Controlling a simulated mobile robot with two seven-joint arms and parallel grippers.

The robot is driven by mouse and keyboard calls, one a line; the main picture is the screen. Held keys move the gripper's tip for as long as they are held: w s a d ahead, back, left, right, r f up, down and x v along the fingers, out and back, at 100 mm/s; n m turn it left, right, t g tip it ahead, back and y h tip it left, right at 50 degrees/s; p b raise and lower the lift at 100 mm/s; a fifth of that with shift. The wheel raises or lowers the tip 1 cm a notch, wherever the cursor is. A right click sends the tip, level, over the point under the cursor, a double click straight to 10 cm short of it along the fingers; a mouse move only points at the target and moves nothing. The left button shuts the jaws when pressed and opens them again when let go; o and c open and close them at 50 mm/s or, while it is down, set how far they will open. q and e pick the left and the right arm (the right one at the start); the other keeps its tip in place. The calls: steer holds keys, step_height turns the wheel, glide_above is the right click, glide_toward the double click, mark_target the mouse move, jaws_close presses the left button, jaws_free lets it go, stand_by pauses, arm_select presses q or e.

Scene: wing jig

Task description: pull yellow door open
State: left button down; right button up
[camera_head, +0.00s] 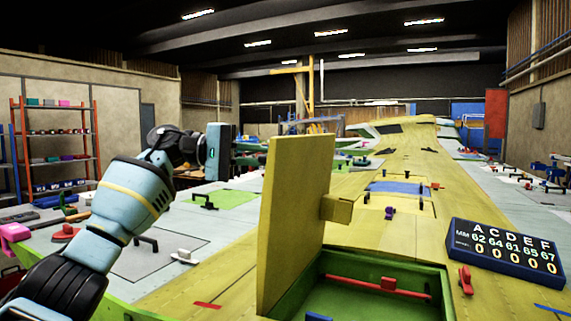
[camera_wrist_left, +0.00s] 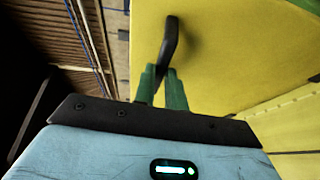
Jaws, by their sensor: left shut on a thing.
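The yellow door (camera_head: 296,215) stands upright beside a green-walled opening (camera_head: 345,262) in the yellow wing surface. The door's left face is turned toward my left arm. My left gripper (camera_head: 250,158) comes in from the left at the door's upper part, its tips partly hidden by the door. In the left wrist view, the green fingers (camera_wrist_left: 164,88) are shut on the black door handle (camera_wrist_left: 169,42), which stands out from the yellow door face (camera_wrist_left: 225,55). My right gripper is in neither view.
A red bar (camera_head: 375,287) lies across the opening. A dark display box (camera_head: 505,255) sits on the wing to the right, next to a small red clamp (camera_head: 466,280). Orange shelving (camera_head: 55,150) stands far left.

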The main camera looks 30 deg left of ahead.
arm_select(q)
steer(key=shift+a+f+h, duration=0.15)
steer(key=shift+a+h, duration=0.35)
steer(key=shift+a, duration=0.55)
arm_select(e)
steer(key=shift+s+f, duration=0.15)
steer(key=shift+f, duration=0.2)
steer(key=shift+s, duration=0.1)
arm_select(q)
steer(key=c, duration=1.4)
jaws_free()
steer(key=shift+c, duration=0.2)
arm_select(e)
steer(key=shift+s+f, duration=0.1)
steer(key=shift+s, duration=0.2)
arm_select(q)
steer(key=b+v, duration=0.1)
steer(key=v, duration=0.6)
steer(key=shift+s+a, duration=0.25)
steer(key=shift+a, duration=0.1)
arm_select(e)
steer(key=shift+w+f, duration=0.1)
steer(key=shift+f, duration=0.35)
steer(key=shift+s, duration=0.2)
